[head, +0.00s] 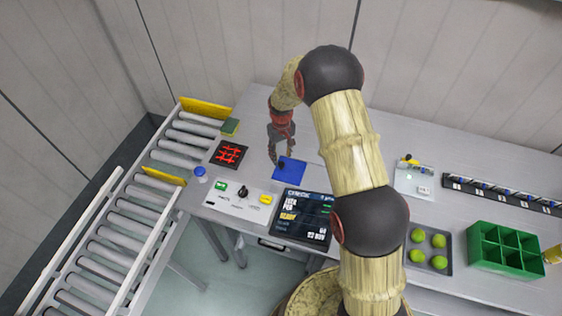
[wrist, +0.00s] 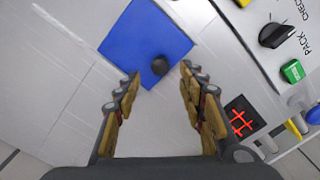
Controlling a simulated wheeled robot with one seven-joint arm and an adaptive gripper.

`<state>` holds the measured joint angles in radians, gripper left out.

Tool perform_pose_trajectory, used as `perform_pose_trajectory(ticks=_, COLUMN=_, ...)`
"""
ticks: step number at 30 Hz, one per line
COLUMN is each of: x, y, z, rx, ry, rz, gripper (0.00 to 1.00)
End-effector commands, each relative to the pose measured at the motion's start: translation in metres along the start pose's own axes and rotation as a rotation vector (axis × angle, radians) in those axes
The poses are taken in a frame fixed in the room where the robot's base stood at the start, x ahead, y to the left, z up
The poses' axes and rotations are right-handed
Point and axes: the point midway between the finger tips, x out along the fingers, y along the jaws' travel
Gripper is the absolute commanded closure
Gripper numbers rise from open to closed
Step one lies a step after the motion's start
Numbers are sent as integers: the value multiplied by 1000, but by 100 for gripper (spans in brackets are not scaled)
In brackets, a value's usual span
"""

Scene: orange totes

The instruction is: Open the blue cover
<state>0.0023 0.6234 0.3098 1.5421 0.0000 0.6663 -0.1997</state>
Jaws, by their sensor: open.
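The blue cover (head: 291,170) is a flat square lying on the grey table, left of my arm in the head view. In the wrist view the blue cover (wrist: 140,38) shows near the top, with a dark round knob (wrist: 160,65) close to its nearest corner. My gripper (head: 280,160) is at the left edge of the cover in the head view. In the wrist view my gripper (wrist: 158,82) is open, its two fingers apart on either side of the knob's line. Nothing is between the fingers' pads. I cannot tell how high the fingertips are above the cover.
A control panel (head: 232,205) with a dark knob and a display screen (head: 301,217) lie in front of the cover. A red-marked black pad (head: 229,154) and a roller conveyor (head: 128,230) are left.

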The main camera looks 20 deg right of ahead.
Motion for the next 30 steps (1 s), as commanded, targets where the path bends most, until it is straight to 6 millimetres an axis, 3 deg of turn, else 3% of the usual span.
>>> perform_pose_trajectory(ticks=4, x=24, y=0, z=1, rx=1, ry=-3, rz=-1, gripper=59)
perform_pose_trajectory(ticks=10, x=44, y=0, z=0, rx=1, ry=-1, rz=0, gripper=59)
perform_pose_trajectory(ticks=20, x=48, y=0, z=0, rx=1, ry=1, rz=0, gripper=59)
perform_pose_trajectory(ticks=30, x=48, y=0, z=0, rx=1, ry=0, rz=0, gripper=78)
